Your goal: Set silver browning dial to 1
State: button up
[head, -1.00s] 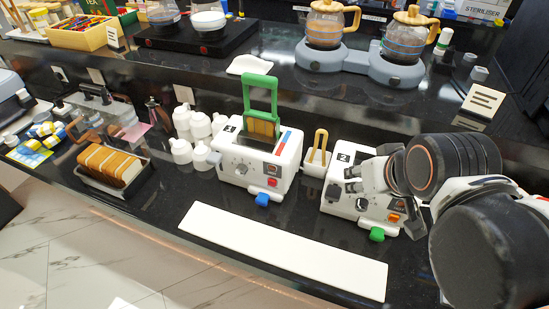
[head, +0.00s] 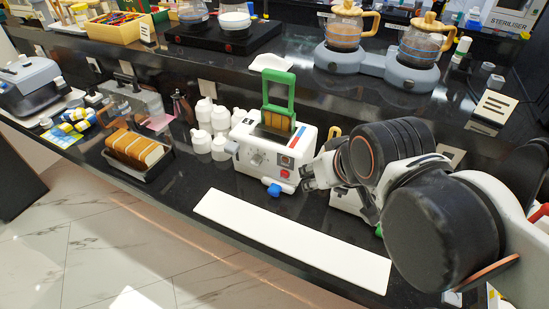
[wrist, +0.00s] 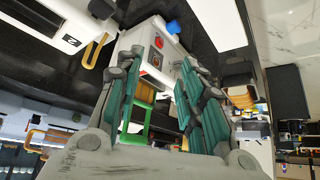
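My gripper (head: 306,180) is just right of this toaster's front, apart from the dial. In the wrist view my gripper (wrist: 160,78) is open, with nothing between its teal-padded fingers. A second white toaster (head: 345,200) is mostly hidden behind my arm.
A long white board (head: 290,240) lies along the counter's front edge. White bottles (head: 203,143) and a bread rack (head: 140,172) stand to the left. A raised shelf with coffee pots (head: 345,30) is behind.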

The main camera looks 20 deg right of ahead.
aim_at(256, 160)
jog(key=k+j, duration=0.3)
jog(key=k+j+z, duration=0.1)
jog(key=k+j, duration=0.2)
jog(key=k, duration=0.2)
jog(key=k+j, duration=0.25)
jog(key=k, duration=0.2)
jog(key=z, duration=0.05)
